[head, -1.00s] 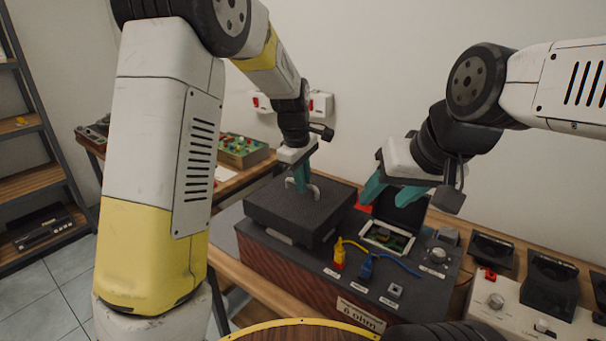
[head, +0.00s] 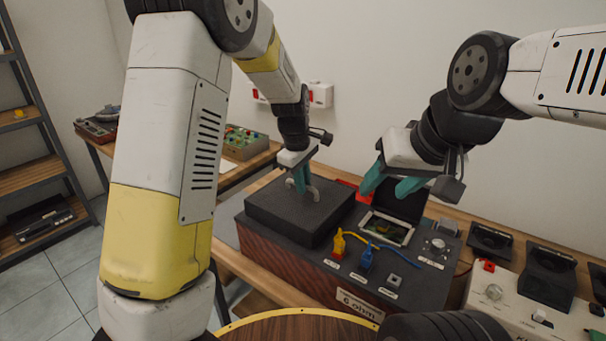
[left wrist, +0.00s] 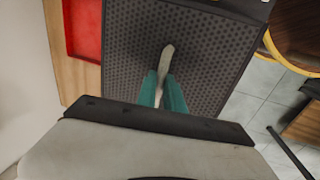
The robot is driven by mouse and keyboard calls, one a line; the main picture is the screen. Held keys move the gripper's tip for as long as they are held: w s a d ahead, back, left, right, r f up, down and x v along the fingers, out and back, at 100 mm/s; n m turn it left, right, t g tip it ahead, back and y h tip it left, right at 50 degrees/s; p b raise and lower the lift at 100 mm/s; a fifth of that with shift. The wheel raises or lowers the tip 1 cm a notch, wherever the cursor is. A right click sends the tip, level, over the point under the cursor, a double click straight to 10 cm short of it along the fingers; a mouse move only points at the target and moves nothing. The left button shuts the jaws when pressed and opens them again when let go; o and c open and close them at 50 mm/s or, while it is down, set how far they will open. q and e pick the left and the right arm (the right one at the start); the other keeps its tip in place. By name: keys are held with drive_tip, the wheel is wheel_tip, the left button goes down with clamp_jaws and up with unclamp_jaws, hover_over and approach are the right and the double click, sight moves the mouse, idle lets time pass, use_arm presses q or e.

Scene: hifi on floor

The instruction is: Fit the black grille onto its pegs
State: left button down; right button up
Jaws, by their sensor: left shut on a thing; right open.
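The black grille (head: 275,212) is a thick dark square panel with a perforated face and a pale curved handle (head: 317,188) on top. It lies level over the left part of the dark-topped box with wood sides (head: 285,265). My left gripper (head: 303,188) is shut on the handle from above. In the left wrist view, the grille (left wrist: 225,45) fills the middle and the teal fingers (left wrist: 163,95) close around the handle. The pegs are hidden under the grille; I cannot tell if it is fully seated. My right gripper (head: 388,190) is open and empty above the box's right part.
On the box's right part are a yellow plug (head: 338,245), a blue plug (head: 366,259) and an open-lidded compartment (head: 388,229). A pale device (head: 530,310) with black holders stands at right. A red tray (left wrist: 82,40) shows beside the grille in the left wrist view.

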use_arm(q)
drive_tip(key=c, duration=1.4)
unclamp_jaws()
drive_tip(key=shift+o, duration=0.2)
wheel_tip(320, 180, up, 8)
drive_tip(key=s, duration=0.1)
drive_tip(key=shift+a+f, duration=0.15)
drive_tip(key=shift+a, duration=0.3)
drive_tip(key=shift+s, duration=0.1)
wheel_tip(320, 180, up, 8)
